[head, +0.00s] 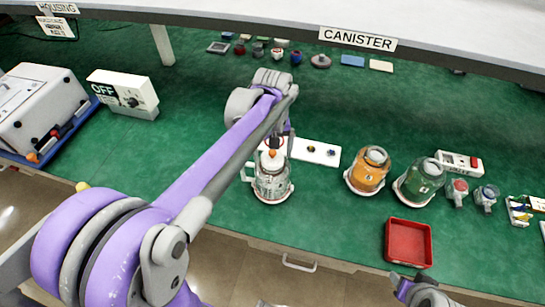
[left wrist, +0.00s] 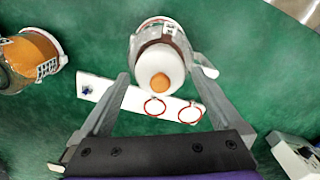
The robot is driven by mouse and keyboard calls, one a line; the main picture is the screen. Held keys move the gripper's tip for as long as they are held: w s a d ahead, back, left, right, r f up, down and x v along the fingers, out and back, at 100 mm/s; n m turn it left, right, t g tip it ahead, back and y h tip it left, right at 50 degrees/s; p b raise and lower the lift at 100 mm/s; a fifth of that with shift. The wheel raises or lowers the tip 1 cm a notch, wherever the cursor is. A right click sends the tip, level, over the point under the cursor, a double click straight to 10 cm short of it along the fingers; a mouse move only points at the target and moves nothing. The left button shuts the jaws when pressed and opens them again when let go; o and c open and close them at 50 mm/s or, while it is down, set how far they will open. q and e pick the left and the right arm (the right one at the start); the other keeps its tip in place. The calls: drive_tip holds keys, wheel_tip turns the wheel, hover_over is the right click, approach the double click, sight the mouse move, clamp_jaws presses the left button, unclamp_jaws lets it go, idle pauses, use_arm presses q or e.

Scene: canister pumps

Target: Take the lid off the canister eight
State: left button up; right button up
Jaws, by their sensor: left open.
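A clear canister (head: 271,186) with a side handle and a white lid (left wrist: 160,62) with an orange knob (left wrist: 159,82) stands on a pale round base near the table's front edge. I cannot read a number on it, so I cannot tell if it is canister eight. My left gripper (left wrist: 157,74) is open over this canister, its fingers on either side of the lid in the left wrist view, with no clear contact. An orange canister (head: 368,170) and a green canister (head: 420,180) stand to the right. My right gripper (head: 425,292) shows only partly at the bottom edge.
A white board (head: 316,152) with red rings lies behind the clear canister. A red tray (head: 408,243) stands at the front right, small jars (head: 486,197) beyond it. An "OFF" box (head: 124,93) stands at the left. A shelf marked CANISTER (head: 357,39) spans the back.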

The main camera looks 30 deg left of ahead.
use_arm(q)
drive_tip(key=shift+f, duration=0.45)
drive_tip(key=shift+c, duration=0.3)
drive_tip(key=c, duration=1.1)
drive_tip(key=shift+r, duration=0.15)
